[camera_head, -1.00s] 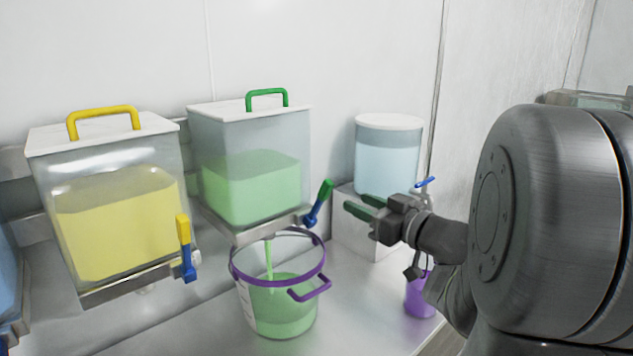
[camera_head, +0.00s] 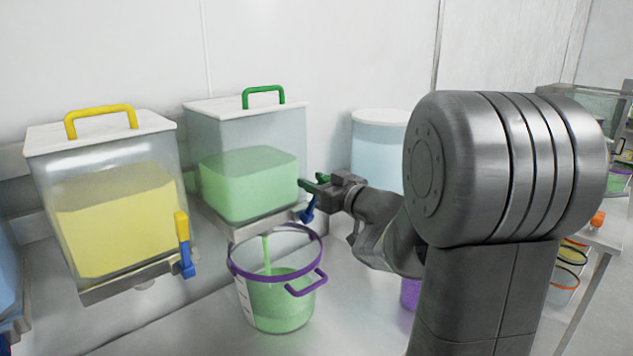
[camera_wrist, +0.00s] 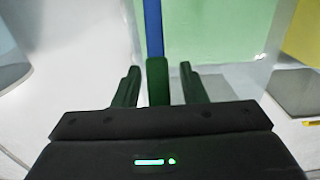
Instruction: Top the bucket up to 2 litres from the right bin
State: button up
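The right bin (camera_head: 250,125) is clear with a white lid and green handle, and holds green material. A green stream (camera_head: 267,255) falls from under it into the bucket (camera_head: 243,290), which is clear with a purple rim and stands upright below. Green contents fill roughly half of the bucket; I cannot read its scale. The bin's valve lever (camera_head: 307,210) is blue with a green grip. My gripper (camera_head: 313,185) is open at the lever. In the wrist view, the green grip (camera_wrist: 157,78) stands between my gripper's fingers (camera_wrist: 159,85), with gaps on both sides.
A yellow-filled bin (camera_head: 115,215) with a blue and yellow lever hangs to the left. A pale blue container (camera_head: 377,145) stands behind my arm, with a purple vessel (camera_head: 409,293) partly hidden below. A table with containers (camera_head: 566,275) is at the far right.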

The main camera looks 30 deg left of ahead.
grip_shut()
jog(key=shift+r, duration=0.1)
jog(key=p, duration=0.3)
jog(key=shift+w+a+r+h, duration=0.1)
jog(key=shift+a+r+h, duration=0.3)
jog(key=a+h+p, duration=0.1)
jog(key=p, duration=0.4)
jog(key=shift+w+a+r+g, duration=0.1)
jog(key=shift+w+g, duration=0.1)
jog(key=shift+g, duration=0.1)
jog(key=shift+a+h+p, duration=0.25)
jog(key=shift+h+p, duration=0.25)
jog(key=shift+p, duration=0.45)
jog(key=shift+f, duration=0.2)
